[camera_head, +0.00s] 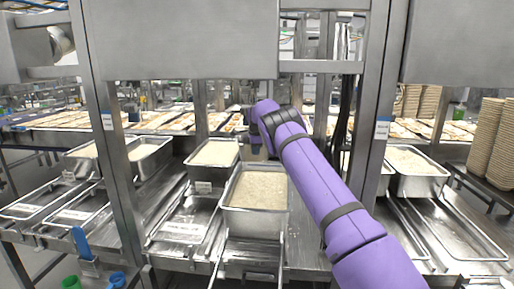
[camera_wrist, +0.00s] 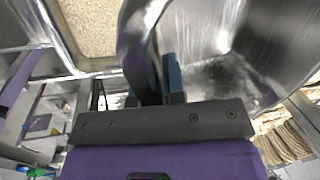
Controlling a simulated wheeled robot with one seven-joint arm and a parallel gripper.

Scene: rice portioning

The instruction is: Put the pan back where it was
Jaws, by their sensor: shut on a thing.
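In the wrist view, my gripper (camera_wrist: 163,80) is shut on the edge of a shiny steel pan (camera_wrist: 215,35). The pan's bright metal walls fill the upper middle and right of that view, and no rice shows in the visible part. In the head view, my purple arm reaches forward to the right of a rice-filled steel pan. My gripper's end shows only partly there, behind that pan, and the held pan cannot be made out clearly.
A rice-filled pan (camera_head: 228,222) stands on rails at front centre, with another pan (camera_head: 189,177) behind it to the left. More pans (camera_head: 419,186) stand at the right. Steel posts (camera_head: 117,180) and an overhead panel (camera_head: 180,40) frame the space. Bowl stacks (camera_head: 487,145) stand far right.

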